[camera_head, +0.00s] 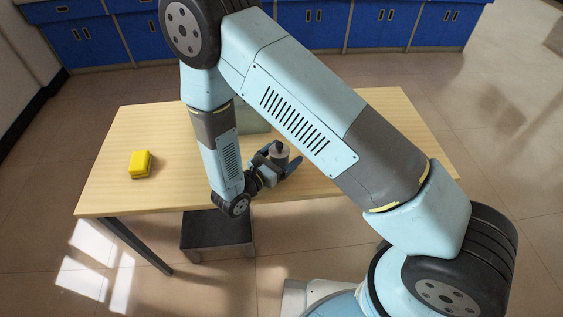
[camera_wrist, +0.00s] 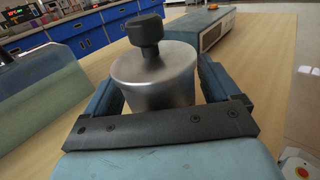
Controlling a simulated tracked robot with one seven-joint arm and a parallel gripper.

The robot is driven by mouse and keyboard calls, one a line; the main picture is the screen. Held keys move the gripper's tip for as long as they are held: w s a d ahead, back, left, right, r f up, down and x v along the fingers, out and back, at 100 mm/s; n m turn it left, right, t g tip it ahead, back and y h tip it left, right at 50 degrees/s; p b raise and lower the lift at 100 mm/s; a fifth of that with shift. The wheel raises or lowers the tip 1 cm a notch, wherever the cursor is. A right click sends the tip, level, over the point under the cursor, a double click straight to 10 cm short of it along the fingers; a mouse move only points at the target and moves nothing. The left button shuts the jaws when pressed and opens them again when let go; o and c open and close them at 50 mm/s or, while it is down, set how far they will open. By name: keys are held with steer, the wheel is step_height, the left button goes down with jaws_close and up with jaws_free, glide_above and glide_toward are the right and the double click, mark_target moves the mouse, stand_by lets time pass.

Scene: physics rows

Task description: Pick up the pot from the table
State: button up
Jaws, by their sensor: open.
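The pot (camera_wrist: 158,80) is a small silver metal pot with a black knob on its lid, and it looks upright in the wrist view. It also shows in the head view (camera_head: 279,156), on the wooden table (camera_head: 112,190). My gripper (camera_head: 278,163) is open around the pot. In the wrist view one finger of my gripper (camera_wrist: 157,98) is on each side of the pot. I cannot tell whether the fingers touch it. The pot's lower part is hidden behind the gripper's crossbar.
A yellow block (camera_head: 140,164) lies at the table's left. A greenish box (camera_wrist: 40,95) stands left of the pot in the wrist view. A grey box-like object (camera_wrist: 198,32) stands behind it. Blue cabinets (camera_head: 300,25) line the back. A dark stool (camera_head: 215,232) stands at the table's front.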

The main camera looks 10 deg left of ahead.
steer(key=shift+c, duration=0.3)
steer(key=c, duration=1.2)
